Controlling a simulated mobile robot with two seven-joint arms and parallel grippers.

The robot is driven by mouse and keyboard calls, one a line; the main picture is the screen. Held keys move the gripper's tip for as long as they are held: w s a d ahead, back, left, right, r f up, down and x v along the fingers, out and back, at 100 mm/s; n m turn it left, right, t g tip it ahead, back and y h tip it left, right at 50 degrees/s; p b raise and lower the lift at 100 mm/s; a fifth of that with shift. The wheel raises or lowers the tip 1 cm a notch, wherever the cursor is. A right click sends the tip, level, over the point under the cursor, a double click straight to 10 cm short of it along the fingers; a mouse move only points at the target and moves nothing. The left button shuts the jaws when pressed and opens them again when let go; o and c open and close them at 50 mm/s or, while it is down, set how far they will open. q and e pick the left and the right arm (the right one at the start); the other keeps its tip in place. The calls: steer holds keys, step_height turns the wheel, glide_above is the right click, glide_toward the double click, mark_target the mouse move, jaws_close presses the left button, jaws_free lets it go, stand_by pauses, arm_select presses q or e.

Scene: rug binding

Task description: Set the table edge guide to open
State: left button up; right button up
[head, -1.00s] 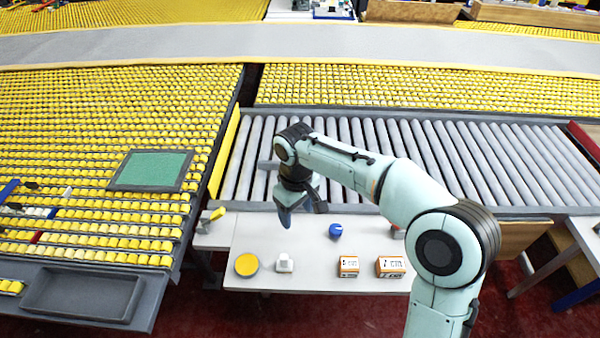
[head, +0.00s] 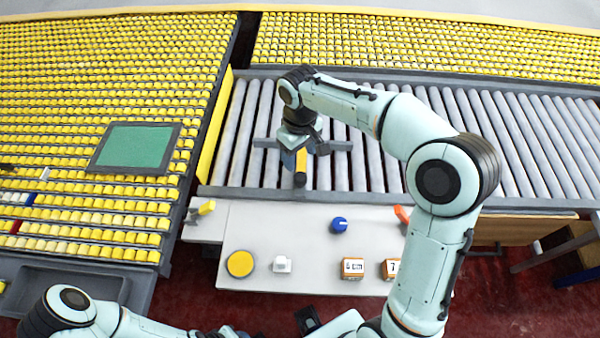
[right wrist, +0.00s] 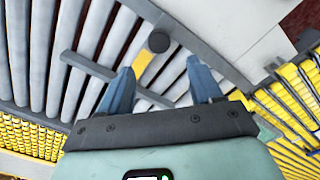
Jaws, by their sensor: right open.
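A grey bar (head: 340,146) lies across the rollers, with a yellow lever (head: 301,160) ending in a dark round knob. I take this as the edge guide; no label is readable. My right gripper (head: 295,158) is open above the lever, partly covering its upper part. In the right wrist view, the blue fingers (right wrist: 160,88) are spread over the bar (right wrist: 95,70). The lever (right wrist: 142,62) shows between the fingers, its knob (right wrist: 158,42) beyond them. Contact cannot be told. My left arm shows low in the head view; its jaws are not clear.
The roller bed (head: 500,150) runs to the right, with a yellow strip (head: 214,125) at its left edge. The white table (head: 310,245) holds a yellow disc (head: 240,263), a blue knob (head: 339,225), a white block (head: 282,264) and orange-white boxes (head: 353,268).

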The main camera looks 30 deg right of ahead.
mark_target(300, 176)
step_height(300, 176, down, 11)
steer(key=shift+d+r+b, duration=0.1)
steer(key=shift+b, duration=0.35)
jaws_close()
